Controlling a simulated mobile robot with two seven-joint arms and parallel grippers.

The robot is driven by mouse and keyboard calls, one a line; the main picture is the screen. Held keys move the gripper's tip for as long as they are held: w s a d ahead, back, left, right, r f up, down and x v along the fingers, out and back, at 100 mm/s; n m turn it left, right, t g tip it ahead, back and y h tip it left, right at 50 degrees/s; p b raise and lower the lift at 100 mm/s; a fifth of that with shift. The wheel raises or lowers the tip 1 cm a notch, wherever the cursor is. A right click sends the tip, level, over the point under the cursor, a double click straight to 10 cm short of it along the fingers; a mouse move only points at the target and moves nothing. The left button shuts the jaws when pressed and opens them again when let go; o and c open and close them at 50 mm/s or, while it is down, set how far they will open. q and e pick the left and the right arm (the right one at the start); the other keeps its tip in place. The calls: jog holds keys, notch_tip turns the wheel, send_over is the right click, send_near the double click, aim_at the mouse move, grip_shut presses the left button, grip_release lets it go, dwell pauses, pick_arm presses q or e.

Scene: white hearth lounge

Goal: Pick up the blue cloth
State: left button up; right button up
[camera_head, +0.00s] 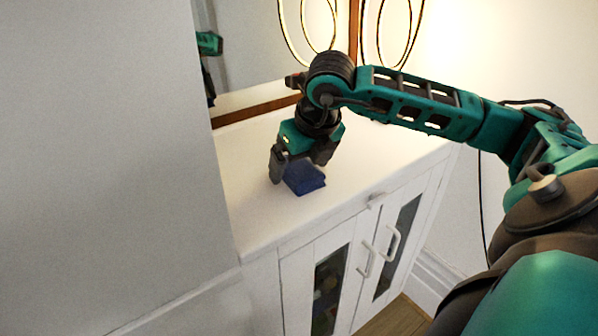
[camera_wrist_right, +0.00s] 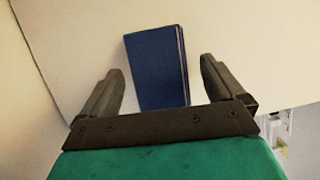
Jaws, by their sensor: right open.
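The blue cloth (camera_head: 305,178) is a folded dark blue block lying on the white cabinet top, near its front edge. In the right wrist view the cloth (camera_wrist_right: 157,66) lies between and partly beyond the two fingers, with bare surface on either side of it. My right gripper (camera_head: 298,172) is open, pointing down right at the cloth. In the wrist view its fingers (camera_wrist_right: 160,88) stand apart on both sides of the cloth, and I see no clear contact. Part of the cloth is hidden behind the gripper. My left gripper is not in view.
The white cabinet top (camera_head: 385,150) is otherwise clear to the right. A mirror with a wooden frame (camera_head: 255,112) stands along its back. A grey-white wall (camera_head: 110,150) borders it on the left. Cabinet doors with handles (camera_head: 393,243) are below the front edge.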

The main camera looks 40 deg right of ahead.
aim_at(300, 168)
jog(key=shift+f+b, duration=0.25)
jog(key=shift+b, duration=0.1)
jog(key=shift+c, duration=0.4)
jog(key=c, duration=1)
jog(key=shift+r, duration=0.1)
jog(key=shift+r+p, duration=0.35)
jog(key=shift+p, duration=0.25)
notch_tip(300, 168, up, 20)
jog(key=p, duration=0.5)
jog(key=shift+f+p, duration=0.15)
jog(key=shift+p, duration=0.2)
